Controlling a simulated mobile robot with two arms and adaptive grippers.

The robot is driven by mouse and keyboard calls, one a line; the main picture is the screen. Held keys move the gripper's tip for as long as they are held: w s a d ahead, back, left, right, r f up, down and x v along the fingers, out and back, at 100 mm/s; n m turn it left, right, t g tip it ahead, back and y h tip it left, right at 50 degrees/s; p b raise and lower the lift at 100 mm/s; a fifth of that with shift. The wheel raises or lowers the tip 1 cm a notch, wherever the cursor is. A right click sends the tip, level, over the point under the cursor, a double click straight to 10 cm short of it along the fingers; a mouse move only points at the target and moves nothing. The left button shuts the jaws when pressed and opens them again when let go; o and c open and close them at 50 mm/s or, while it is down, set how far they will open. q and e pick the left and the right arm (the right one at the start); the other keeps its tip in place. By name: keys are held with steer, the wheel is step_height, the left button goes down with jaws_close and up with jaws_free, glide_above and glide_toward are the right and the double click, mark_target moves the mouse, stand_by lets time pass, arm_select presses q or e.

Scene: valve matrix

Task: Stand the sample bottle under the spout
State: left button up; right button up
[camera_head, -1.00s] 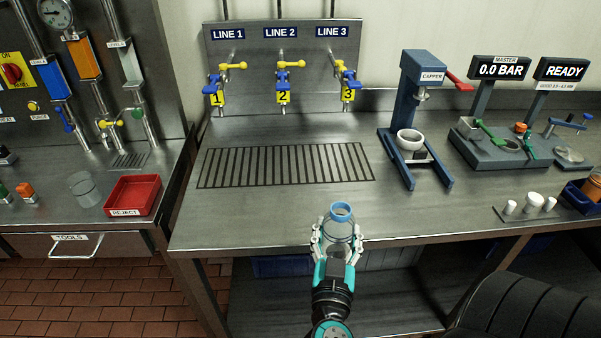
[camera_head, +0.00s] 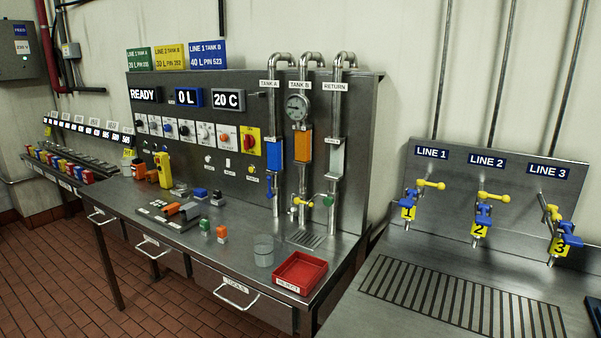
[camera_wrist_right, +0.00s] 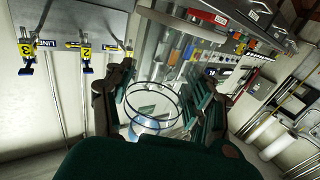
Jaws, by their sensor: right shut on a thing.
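The sample bottle (camera_wrist_right: 152,108) is clear with a blue ring and shows in the right wrist view, between the fingers of my right gripper (camera_wrist_right: 160,98), which is shut on it. The gripper and bottle are outside the head view. Three spouts with blue and yellow handles hang on the back panel at the right of the head view: Line 1 (camera_head: 409,208), Line 2 (camera_head: 482,217) and Line 3 (camera_head: 560,238). A slatted drain grate (camera_head: 460,300) lies on the bench below them. My left gripper is in neither view.
A second bench stands to the left with a red reject tray (camera_head: 300,272), a clear beaker (camera_head: 263,251) and small coloured blocks. Behind it rises a panel with pipes and a gauge (camera_head: 297,107). The grate is clear where visible.

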steer(key=shift+d, duration=0.25)
steer(key=shift+a, duration=0.15)
stand_by(0.5)
steer(key=s+d+r+m+g+h, duration=0.1)
steer(key=d+m+g+h, duration=0.4)
steer(key=d+m+h, duration=0.4)
steer(key=d+h, duration=0.3)
steer(key=d, duration=0.1)
steer(key=shift+h, duration=0.4)
steer(key=shift+r, duration=0.15)
